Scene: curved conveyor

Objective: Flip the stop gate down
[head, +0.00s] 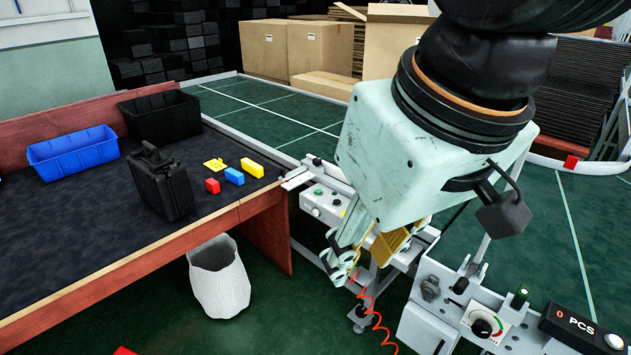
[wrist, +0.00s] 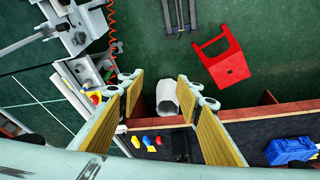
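My gripper (head: 362,252) hangs over the gap between the workbench and the conveyor equipment in the head view. In the wrist view its two yellow-padded fingers (wrist: 163,86) stand wide apart with nothing between them. The conveyor section with a control box (head: 325,206) is partly hidden behind my gripper and arm. In the wrist view the conveyor frame (wrist: 80,78) lies left of the fingers, with small yellow and red parts near the left finger. I cannot pick out the stop gate for certain in either view.
A dial panel (head: 485,325) and PCS counter (head: 575,325) stand at lower right. A coiled red cord (head: 372,318) hangs below my gripper. The workbench (head: 95,250) holds a black case (head: 160,186), bins and coloured blocks. A white bin (head: 218,282) and red stool (wrist: 222,62) stand on the floor.

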